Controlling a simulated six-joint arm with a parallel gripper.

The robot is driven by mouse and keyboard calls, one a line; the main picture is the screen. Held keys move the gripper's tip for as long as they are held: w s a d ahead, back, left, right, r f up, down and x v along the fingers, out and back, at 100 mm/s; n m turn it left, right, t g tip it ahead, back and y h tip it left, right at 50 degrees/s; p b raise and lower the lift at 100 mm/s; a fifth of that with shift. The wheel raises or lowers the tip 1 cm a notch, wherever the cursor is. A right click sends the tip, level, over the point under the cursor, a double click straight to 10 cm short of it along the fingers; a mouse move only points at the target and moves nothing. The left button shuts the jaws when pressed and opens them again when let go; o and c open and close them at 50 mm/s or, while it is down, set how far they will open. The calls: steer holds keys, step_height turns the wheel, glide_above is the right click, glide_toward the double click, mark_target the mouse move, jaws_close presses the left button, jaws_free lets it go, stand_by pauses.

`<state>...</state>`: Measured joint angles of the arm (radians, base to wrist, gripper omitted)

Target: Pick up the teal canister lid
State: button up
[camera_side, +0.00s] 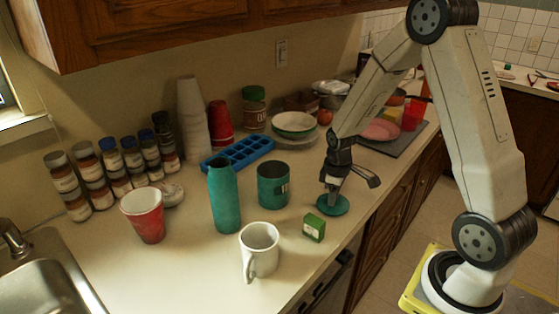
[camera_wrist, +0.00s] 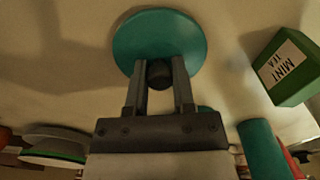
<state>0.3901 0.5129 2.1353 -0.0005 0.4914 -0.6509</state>
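The teal canister lid (camera_side: 333,205) is a flat round disc lying on the counter near its front edge. In the wrist view the lid (camera_wrist: 160,32) shows a dark knob at its middle. My gripper (camera_side: 331,198) points down over the lid. In the wrist view the two fingers of my gripper (camera_wrist: 160,72) stand apart, one on each side of the knob. The gap looks nearly filled by the knob, but I cannot tell whether the fingers press on it. The teal canister (camera_side: 273,186) stands behind and to the left of the lid.
A green mint tea box (camera_side: 314,228) sits close to the lid, also in the wrist view (camera_wrist: 287,68). A white mug (camera_side: 260,250), a teal bottle (camera_side: 224,195) and a red cup (camera_side: 144,214) stand further left. A grey mat (camera_side: 391,149) with dishes lies behind.

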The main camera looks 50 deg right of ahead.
jaws_close()
steer(key=shift+r, duration=0.1)
steer(key=shift+r, duration=0.7)
steer(key=s+a+r, duration=0.4)
steer(key=s+r, duration=0.7)
steer(key=s, duration=0.2)
steer(key=shift+s+r, duration=0.2)
steer(key=shift+a, duration=0.1)
stand_by(0.4)
